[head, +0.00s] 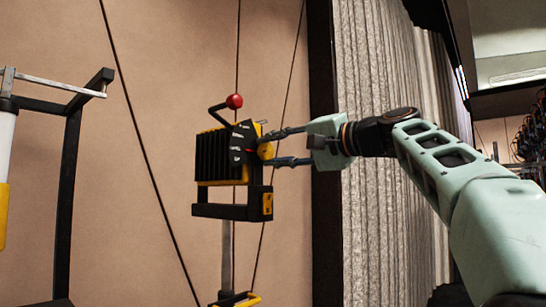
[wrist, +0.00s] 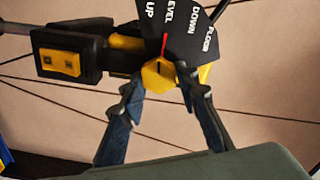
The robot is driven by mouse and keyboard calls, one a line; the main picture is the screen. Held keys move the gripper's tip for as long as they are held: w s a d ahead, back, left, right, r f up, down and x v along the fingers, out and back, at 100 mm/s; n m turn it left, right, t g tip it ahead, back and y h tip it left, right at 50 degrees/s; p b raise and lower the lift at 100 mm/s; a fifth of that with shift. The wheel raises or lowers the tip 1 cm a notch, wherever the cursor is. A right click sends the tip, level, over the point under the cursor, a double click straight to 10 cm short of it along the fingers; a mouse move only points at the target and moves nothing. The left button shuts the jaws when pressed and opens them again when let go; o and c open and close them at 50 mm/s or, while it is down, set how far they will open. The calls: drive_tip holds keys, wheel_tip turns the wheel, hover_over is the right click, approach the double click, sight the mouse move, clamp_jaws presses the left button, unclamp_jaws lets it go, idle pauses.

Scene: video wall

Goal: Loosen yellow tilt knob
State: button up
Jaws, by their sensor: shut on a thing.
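The yellow tilt knob (head: 266,151) sits on the right side of a black and yellow device (head: 222,157). In the wrist view the knob (wrist: 158,76) is a yellow faceted piece below a black dial plate (wrist: 180,25) with the words UP, LEVEL, DOWN and FLOOR. A red pointer mark (wrist: 165,45) lies just above the knob. My gripper (head: 275,148) reaches in from the right, with one finger above and one below the knob. In the wrist view its fingers (wrist: 158,86) close on the knob's two sides.
A red ball-ended lever (head: 234,101) stands on top of the device. A black frame bar (head: 231,211) hangs below it on a grey post (head: 227,250). Thin dark cables cross the tan wall. A black frame (head: 68,180) stands at left; pleated grey panels (head: 385,200) are behind my arm.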

drive_tip(key=shift+n+b, duration=0.55)
drive_tip(key=shift+n, duration=1.35)
drive_tip(key=o, duration=1.2)
drive_tip(key=shift+c, duration=0.2)
drive_tip(key=shift+s+d, duration=0.1)
drive_tip(key=v, duration=1.1)
drive_tip(key=shift+s+d, duration=0.25)
drive_tip(key=shift+s, duration=0.05)
